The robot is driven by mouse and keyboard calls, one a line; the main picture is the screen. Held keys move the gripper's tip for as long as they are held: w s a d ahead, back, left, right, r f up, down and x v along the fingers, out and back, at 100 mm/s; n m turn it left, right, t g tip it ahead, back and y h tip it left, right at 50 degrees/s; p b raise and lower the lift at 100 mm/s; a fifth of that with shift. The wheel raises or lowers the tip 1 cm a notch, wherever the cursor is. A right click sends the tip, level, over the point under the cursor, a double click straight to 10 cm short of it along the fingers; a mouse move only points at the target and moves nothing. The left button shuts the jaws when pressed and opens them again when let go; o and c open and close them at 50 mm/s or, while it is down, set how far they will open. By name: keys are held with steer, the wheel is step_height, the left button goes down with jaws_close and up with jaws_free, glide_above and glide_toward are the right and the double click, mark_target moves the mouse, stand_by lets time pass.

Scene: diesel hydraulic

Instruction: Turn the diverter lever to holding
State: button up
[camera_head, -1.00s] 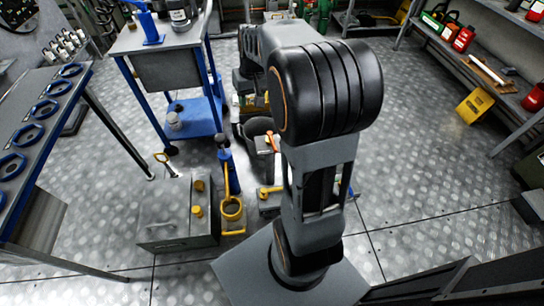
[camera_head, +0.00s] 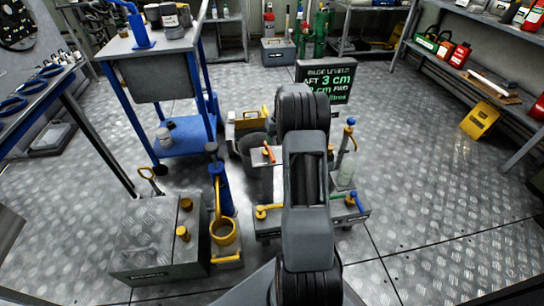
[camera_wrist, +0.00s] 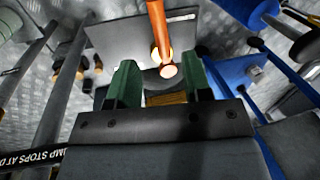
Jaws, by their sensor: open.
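An orange lever (camera_head: 268,152), which looks like the diverter lever, stands on a grey fitting just left of my arm in the head view. In the wrist view the orange lever (camera_wrist: 159,30) runs down from the top edge, its rounded end near the gap between my fingers. My gripper (camera_wrist: 160,82) is open, with green fingers on either side of that gap. The lever's end appears beyond the fingertips; I cannot tell if they touch. My arm hides the gripper in the head view. No holding mark is readable.
Yellow (camera_head: 264,211) and blue (camera_head: 356,199) handles sit on a low grey manifold around my arm. A blue hand pump (camera_head: 221,185) and a grey box (camera_head: 158,244) stand at left. A bilge-level sign (camera_head: 328,80) is behind.

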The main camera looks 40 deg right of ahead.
mark_target(272, 154)
steer(key=f+b, duration=0.1)
steer(key=f, duration=0.2)
steer(key=a+f+b, duration=0.1)
steer(key=f, duration=0.3)
steer(key=shift+w+a, duration=0.2)
steer(key=shift+r, duration=0.1)
steer(key=shift+c, duration=0.2)
jaws_close()
